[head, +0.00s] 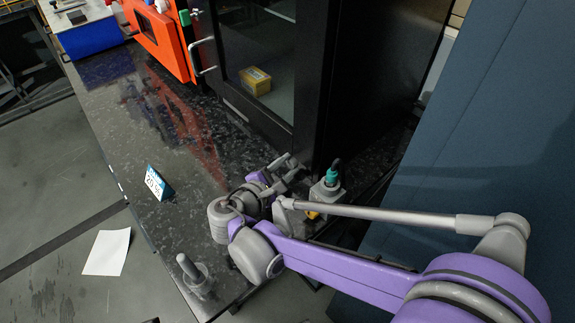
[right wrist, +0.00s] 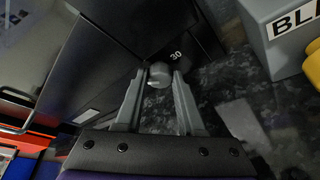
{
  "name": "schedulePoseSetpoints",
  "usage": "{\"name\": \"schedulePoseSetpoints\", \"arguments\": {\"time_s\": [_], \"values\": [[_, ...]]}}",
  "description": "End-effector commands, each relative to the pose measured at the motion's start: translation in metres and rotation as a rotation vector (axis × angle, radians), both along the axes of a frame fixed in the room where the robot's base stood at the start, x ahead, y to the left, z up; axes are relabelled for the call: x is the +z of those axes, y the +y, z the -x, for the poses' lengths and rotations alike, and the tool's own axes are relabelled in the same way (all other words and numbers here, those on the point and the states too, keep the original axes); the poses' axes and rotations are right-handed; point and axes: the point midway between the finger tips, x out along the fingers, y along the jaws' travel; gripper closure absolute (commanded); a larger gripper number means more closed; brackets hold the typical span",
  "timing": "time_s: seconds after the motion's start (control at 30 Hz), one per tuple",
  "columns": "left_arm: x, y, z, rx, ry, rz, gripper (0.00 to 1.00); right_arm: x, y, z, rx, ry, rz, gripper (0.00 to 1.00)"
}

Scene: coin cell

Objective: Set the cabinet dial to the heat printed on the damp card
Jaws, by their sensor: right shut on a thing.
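The dial (right wrist: 159,70) is a small grey knob low on the black cabinet (head: 312,85), with a white "30" printed beside it. My right gripper (right wrist: 160,82) has a finger on each side of the knob and is shut on it. In the head view the right gripper (head: 288,168) is at the cabinet's lower front corner, and the arm hides most of the knob there. The damp card (head: 158,184) is a small white and blue tent card on the dark counter, left of the gripper. Its print is too small to read surely. My left gripper is out of view.
A grey box with a teal top (head: 328,188) stands close right of the gripper. A grey post on a round base (head: 192,270) stands at the counter's front edge. A yellow box (head: 255,81) is behind the cabinet glass. An orange unit (head: 160,42) stands farther back.

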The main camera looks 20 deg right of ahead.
Motion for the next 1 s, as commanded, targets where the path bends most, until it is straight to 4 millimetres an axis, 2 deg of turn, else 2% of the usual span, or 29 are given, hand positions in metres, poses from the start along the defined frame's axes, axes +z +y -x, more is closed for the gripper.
{"name": "schedulePoseSetpoints", "arguments": {"time_s": [0.1, 0.13, 0.3, 0.73, 0.87, 1.0], "values": [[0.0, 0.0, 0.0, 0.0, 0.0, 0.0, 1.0, -0.001, 0.0, 0.0, 0.001, 0.001, -0.002, 1.0], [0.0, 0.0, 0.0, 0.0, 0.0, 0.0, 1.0, -0.001, 0.0, 0.0, 0.0, 0.002, -0.002, 0.6], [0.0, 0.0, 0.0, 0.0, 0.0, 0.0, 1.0, -0.001, 0.0, 0.0, 0.0, 0.002, -0.001, 0.32], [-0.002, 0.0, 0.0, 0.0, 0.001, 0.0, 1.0, 0.0, 0.0, 0.0, 0.001, 0.027, 0.011, 0.32], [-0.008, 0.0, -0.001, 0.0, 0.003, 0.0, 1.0, 0.0, 0.0, -0.001, 0.0, 0.119, 0.044, 0.32], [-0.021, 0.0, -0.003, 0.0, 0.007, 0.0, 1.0, -0.001, 0.001, -0.003, 0.0, 0.292, 0.105, 0.32]]}}
